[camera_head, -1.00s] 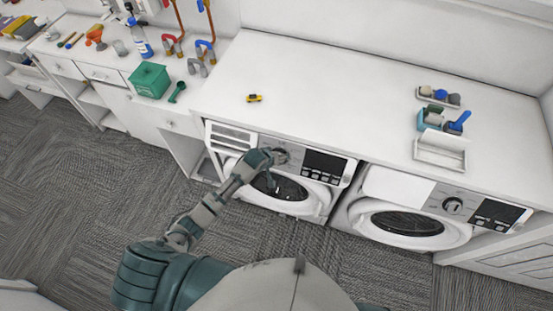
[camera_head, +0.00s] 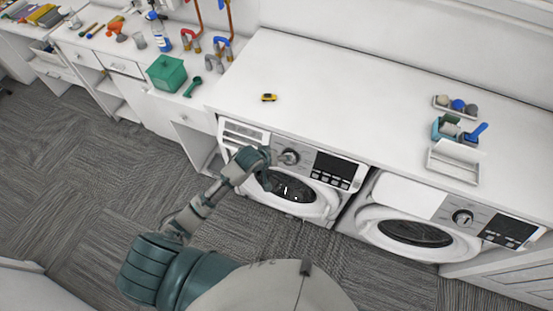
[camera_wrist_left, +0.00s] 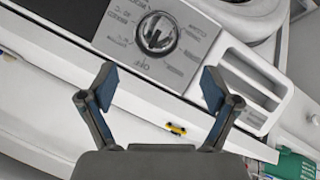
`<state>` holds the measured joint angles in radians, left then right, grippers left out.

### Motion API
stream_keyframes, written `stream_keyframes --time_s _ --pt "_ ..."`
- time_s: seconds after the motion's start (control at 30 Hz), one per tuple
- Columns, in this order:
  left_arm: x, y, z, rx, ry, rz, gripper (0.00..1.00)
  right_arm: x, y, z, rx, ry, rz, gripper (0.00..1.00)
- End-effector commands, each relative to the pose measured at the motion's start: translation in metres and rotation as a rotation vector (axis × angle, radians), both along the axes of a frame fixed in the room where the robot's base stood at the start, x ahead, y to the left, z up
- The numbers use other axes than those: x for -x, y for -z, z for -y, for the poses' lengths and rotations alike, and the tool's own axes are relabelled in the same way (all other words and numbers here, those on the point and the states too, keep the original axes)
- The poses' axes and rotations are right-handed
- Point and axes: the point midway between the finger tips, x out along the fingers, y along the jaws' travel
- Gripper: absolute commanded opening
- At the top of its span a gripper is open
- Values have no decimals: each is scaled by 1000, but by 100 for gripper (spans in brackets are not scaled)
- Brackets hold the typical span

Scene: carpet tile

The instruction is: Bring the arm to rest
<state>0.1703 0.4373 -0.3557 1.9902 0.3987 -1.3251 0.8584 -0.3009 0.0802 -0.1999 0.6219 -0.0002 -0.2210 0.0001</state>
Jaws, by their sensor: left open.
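My left arm reaches from the lower left in the head view. Its gripper (camera_head: 274,166) is in front of the left washing machine (camera_head: 322,213), close to the dial (camera_head: 289,157). In the left wrist view the gripper (camera_wrist_left: 156,88) is open with nothing between its fingers. The dial (camera_wrist_left: 157,34) shows beyond the fingertips, apart from them. In the head view my forearm and hand hide part of the machine's front. My right gripper is not in view.
A white counter (camera_head: 340,95) runs above both machines. A yellow toy car (camera_head: 269,98) lies on it. A second washing machine (camera_head: 413,232) stands to the right. A green box (camera_head: 166,74) sits at the left. Carpet (camera_head: 95,170) is open at the left.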

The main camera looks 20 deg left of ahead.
Motion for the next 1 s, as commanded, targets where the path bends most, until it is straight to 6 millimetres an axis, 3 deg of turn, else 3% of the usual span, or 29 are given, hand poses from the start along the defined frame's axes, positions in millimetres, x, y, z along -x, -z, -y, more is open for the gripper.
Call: stream_keyframes --time_s 0.33,0.47,0.57,0.73,0.87,1.0 --pt "0 1 0 0 0 0 88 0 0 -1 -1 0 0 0" --pt "-1 25 -4 -10 -2 -13 88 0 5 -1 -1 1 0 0" --pt "1 80 -15 -36 -4 -40 88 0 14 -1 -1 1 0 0" --pt "30 214 -40 -122 20 -105 88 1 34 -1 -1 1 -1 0" --pt "79 311 -57 -197 70 -163 88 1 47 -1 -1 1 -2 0" --pt "153 403 -67 -271 149 -233 88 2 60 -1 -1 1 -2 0"
